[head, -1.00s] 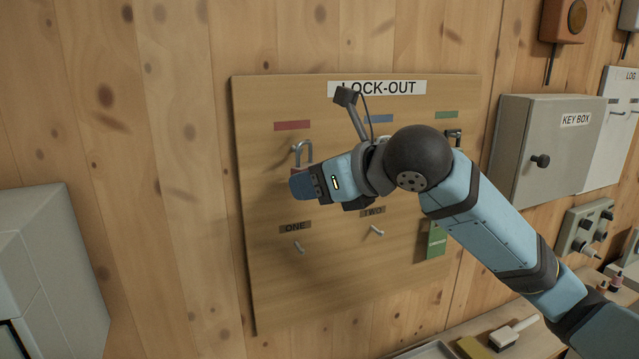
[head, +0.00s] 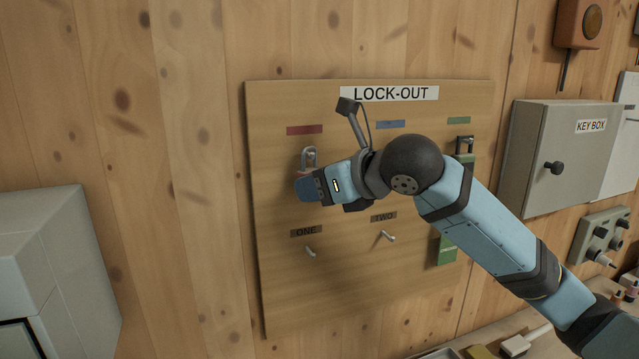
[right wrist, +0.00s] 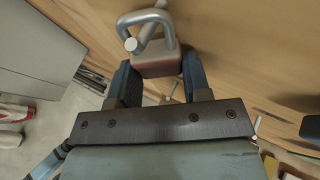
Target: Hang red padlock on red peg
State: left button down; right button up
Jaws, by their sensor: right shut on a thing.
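The red padlock has a grey shackle (head: 308,157) and a dull red body (right wrist: 157,64). My right gripper (head: 305,187) is shut on the body and holds it upright in front of the lock-out board (head: 350,290), below the red strip (head: 304,130). A pale rod, likely the red peg (right wrist: 158,5), shows at the shackle's top. I cannot tell whether it passes through the shackle. My left gripper is not in view.
A green padlock (head: 465,158) hangs below the green strip (head: 458,120). Two bare pegs stick out lower down, below ONE (head: 310,252) and TWO (head: 388,236). The key box (head: 555,160) is to the right. A grey cabinet (head: 60,260) stands at the left.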

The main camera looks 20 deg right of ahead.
dwell(0.3)
jog(key=o, duration=0.9)
jog(key=shift+o, duration=0.7)
jog(key=shift+s+a+r, duration=0.15)
jog(key=shift+a, duration=0.1)
jog(key=shift+d, duration=0.2)
jog(key=shift+r, duration=0.1)
